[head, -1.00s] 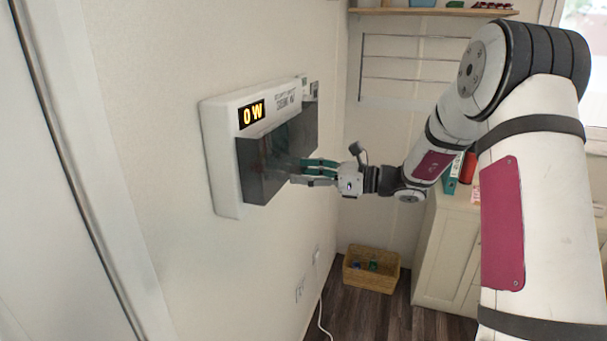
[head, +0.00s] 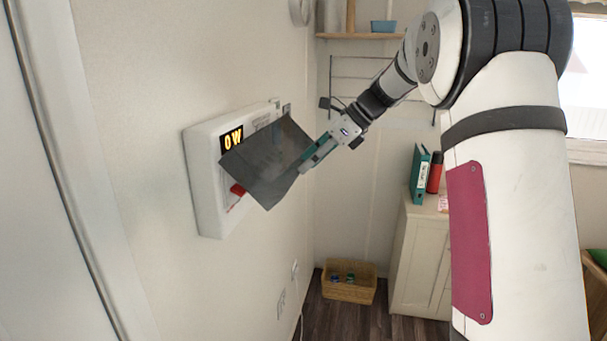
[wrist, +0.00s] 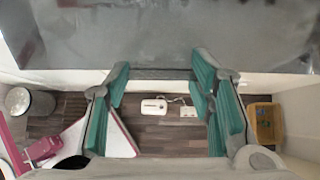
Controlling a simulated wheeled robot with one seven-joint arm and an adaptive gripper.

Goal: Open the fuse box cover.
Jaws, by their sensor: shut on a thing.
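The white fuse box (head: 205,190) is fixed to the wall, with a lit "0 W" display at its top. Its dark, smoky cover (head: 268,165) is raised and sticks out from the box at a slant. Part of the box's inside, with a red part (head: 237,189), shows below and beside it. My gripper (head: 309,160) is shut on the cover's outer edge, with its arm reaching down from the upper right. In the wrist view the grey cover (wrist: 170,35) fills the top, and the teal fingers of my gripper (wrist: 160,78) reach its edge.
A cabinet (head: 420,250) with a green binder (head: 419,175) and a red canister stands at the right. A wicker basket (head: 350,288) sits on the floor. A shelf (head: 360,36) hangs above. The space in front of the box is otherwise free.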

